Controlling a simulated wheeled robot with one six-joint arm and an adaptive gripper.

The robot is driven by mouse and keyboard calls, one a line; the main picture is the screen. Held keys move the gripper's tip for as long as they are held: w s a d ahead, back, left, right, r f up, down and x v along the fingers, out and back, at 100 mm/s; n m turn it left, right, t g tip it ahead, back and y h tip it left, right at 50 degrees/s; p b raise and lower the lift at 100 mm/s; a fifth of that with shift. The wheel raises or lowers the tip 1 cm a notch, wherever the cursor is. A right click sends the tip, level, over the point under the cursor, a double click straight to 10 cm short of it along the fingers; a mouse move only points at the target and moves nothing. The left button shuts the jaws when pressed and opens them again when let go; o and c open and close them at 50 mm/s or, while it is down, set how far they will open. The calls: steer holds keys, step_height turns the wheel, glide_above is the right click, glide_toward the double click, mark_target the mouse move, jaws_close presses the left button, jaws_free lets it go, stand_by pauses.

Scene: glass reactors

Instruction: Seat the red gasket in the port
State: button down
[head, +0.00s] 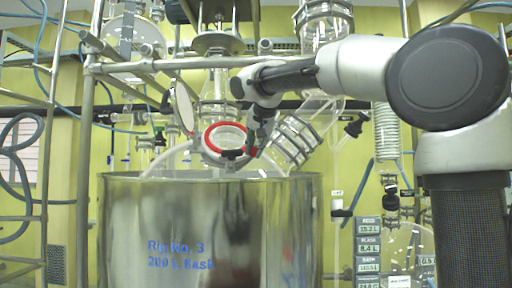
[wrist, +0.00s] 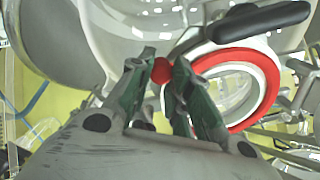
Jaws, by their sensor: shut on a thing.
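The red gasket (head: 208,137) is a ring that shows at the round port (head: 222,161) above the steel vessel's rim. In the wrist view the gasket (wrist: 226,58) lies against the port's white rim (wrist: 279,80), with glass seen through its middle. My gripper (head: 257,138) is at the gasket's right edge in the head view. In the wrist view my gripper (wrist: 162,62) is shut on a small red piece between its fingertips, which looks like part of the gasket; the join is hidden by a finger. I cannot tell whether the ring is flush in the port.
A pale oval disc (head: 184,108) stands tilted left of the port. A dark handle (wrist: 262,20) is close above the ring. Clamped glass (head: 294,140) stands close right of my gripper. The steel vessel (head: 130,230) is below; metal rails frame the left.

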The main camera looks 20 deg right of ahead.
steer(key=c, duration=1.2)
jaws_free()
steer(key=shift+c, duration=0.2)
steer(key=v, duration=1.2)
steer(key=shift+d, duration=0.1)
